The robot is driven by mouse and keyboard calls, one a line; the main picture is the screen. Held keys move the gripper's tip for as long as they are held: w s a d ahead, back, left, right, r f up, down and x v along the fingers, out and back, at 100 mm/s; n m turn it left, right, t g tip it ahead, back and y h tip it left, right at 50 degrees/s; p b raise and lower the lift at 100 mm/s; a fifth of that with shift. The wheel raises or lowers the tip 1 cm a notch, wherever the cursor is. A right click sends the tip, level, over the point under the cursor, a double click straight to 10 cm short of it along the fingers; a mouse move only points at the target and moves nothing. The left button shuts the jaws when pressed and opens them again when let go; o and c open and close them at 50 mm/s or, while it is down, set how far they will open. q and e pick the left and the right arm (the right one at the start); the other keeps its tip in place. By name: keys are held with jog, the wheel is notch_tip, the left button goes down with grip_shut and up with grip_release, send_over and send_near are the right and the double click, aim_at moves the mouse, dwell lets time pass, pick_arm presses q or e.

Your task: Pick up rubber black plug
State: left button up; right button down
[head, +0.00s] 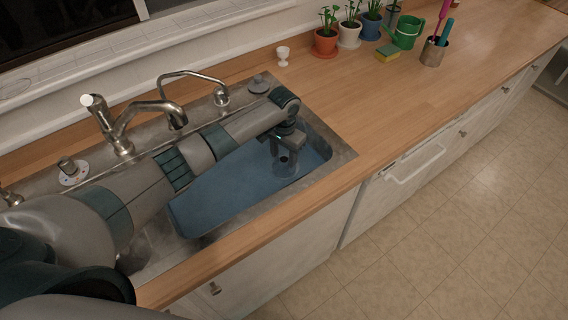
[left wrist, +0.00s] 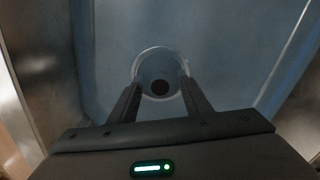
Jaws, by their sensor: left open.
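My left gripper (head: 287,158) reaches down into the right part of the sink, over the blue water. In the left wrist view my left gripper (left wrist: 158,92) is open, with its two fingers apart on either side of a pale ring (left wrist: 160,51) at the sink bottom. A small dark round spot (left wrist: 161,88) shows between the fingertips, inside the ring. It may be the black plug or the drain hole; I cannot tell which. No contact with the fingers is clear. My right gripper is not in view.
The metal sink (head: 338,157) has walls close around my left arm. The faucet (head: 150,108) and a smaller spout (head: 221,95) stand behind it. A dark knob (head: 258,84) sits on the rim.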

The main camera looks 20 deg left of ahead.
aim_at(284, 159)
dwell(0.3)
pick_arm(q)
grip_shut()
jog(key=shift+r, duration=0.1)
jog(key=shift+r, duration=0.6)
notch_tip(284, 159, up, 7)
jog(key=b, duration=0.2)
jog(key=shift+r+b, duration=0.2)
jog(key=shift+b, duration=0.15)
jog(key=shift+r, duration=0.55)
